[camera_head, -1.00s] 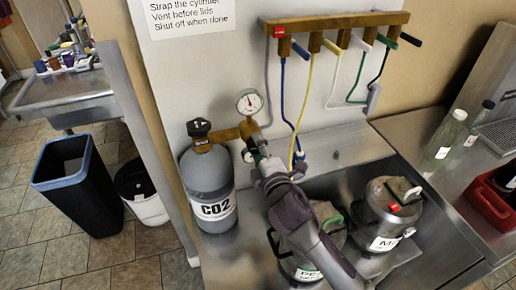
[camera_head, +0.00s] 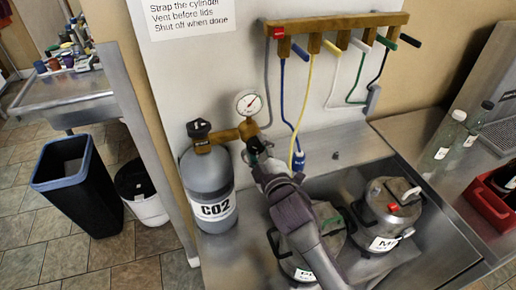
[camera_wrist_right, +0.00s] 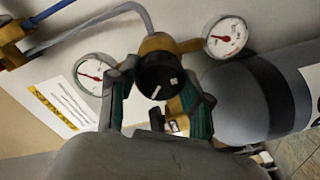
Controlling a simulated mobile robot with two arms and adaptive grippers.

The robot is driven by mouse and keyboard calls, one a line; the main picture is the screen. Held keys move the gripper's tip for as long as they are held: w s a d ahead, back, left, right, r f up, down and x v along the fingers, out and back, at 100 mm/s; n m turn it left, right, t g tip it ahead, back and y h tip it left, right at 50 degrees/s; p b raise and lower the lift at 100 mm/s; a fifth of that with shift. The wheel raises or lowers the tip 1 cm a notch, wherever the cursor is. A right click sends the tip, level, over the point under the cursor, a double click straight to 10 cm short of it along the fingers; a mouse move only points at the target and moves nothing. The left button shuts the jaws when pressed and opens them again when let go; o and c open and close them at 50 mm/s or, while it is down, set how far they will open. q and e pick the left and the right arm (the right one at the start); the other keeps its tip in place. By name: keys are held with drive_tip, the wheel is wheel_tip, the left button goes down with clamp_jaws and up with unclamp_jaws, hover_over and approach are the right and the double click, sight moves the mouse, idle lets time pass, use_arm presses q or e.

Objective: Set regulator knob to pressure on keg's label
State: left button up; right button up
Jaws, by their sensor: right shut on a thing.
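The black regulator knob (camera_wrist_right: 157,72) sits between the fingers of my right gripper (camera_wrist_right: 155,88) in the wrist view, and the gripper is shut on it. A white mark shows on the knob's face. In the head view my right gripper (camera_head: 255,152) is at the brass regulator (camera_head: 228,134) on the grey CO2 cylinder (camera_head: 207,172) and hides the knob. A white gauge (camera_head: 249,102) stands above the regulator. Two gauges, left (camera_wrist_right: 93,73) and right (camera_wrist_right: 226,37), flank the knob. The left keg (camera_head: 335,243) and right keg (camera_head: 393,205) have labels too small or covered to read a pressure.
A brass manifold (camera_head: 345,22) with several coloured valve handles and hoses hangs on the wall. A red crate (camera_head: 488,205) and bottles are at right; a black bin (camera_head: 78,185) is on the floor at left.

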idle(0.3)
drive_tip(key=o, duration=1.2)
drive_tip(key=shift+c, duration=0.2)
drive_tip(key=v, duration=1.2)
